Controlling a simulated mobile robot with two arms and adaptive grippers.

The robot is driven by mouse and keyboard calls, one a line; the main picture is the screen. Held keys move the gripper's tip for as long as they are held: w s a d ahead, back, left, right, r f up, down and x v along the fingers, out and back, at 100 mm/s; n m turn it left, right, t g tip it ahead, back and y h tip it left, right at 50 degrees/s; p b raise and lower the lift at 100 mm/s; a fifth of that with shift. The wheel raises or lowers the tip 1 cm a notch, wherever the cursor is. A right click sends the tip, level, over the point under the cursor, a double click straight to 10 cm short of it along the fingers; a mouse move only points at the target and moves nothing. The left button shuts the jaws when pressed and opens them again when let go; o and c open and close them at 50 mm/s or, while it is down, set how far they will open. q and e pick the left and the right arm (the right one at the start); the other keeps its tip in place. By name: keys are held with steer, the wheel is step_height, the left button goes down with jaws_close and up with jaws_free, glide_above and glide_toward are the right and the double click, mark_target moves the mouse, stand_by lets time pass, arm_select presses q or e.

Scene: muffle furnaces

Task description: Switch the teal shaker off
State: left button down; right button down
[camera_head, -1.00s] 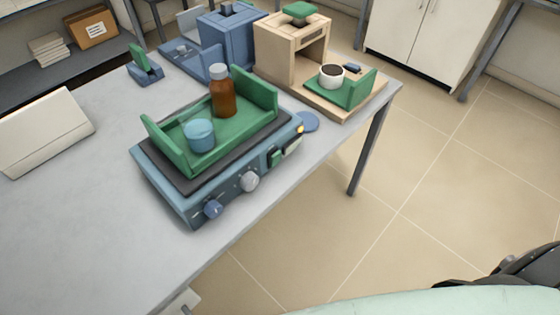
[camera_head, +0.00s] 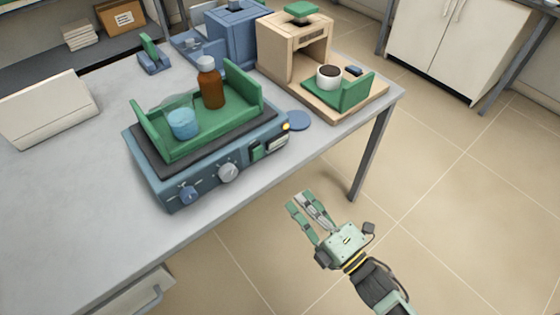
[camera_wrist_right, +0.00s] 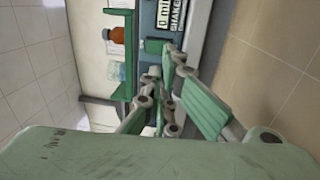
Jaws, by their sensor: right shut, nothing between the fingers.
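The teal shaker (camera_head: 163,187) stands on the grey table, with two knobs, a green rocker switch (camera_head: 256,151), a small display and a lit amber lamp (camera_head: 286,127) on its front. Its green tray (camera_head: 225,108) holds a brown bottle (camera_head: 210,86) and a flask with blue liquid (camera_head: 184,124). My right gripper (camera_head: 302,199) is shut and empty, in front of the table edge, apart from the shaker, fingers pointing towards it. In the right wrist view the shaker front (camera_wrist_right: 148,18) shows sideways beyond the fingers, partly hidden by them. My left gripper is not in view.
A beige machine (camera_head: 284,60) with a cup (camera_head: 328,77) stands at the table's right end, a blue device (camera_head: 238,34) behind. A blue disc (camera_head: 298,121) lies beside the shaker. A table leg (camera_head: 372,152) stands right of my gripper. The floor in front is clear.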

mark_target(259, 153)
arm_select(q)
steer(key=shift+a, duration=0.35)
arm_select(e)
steer(key=shift+s+a+r, duration=0.1)
steer(key=shift+a+r, duration=0.1)
steer(key=shift+r, duration=0.3)
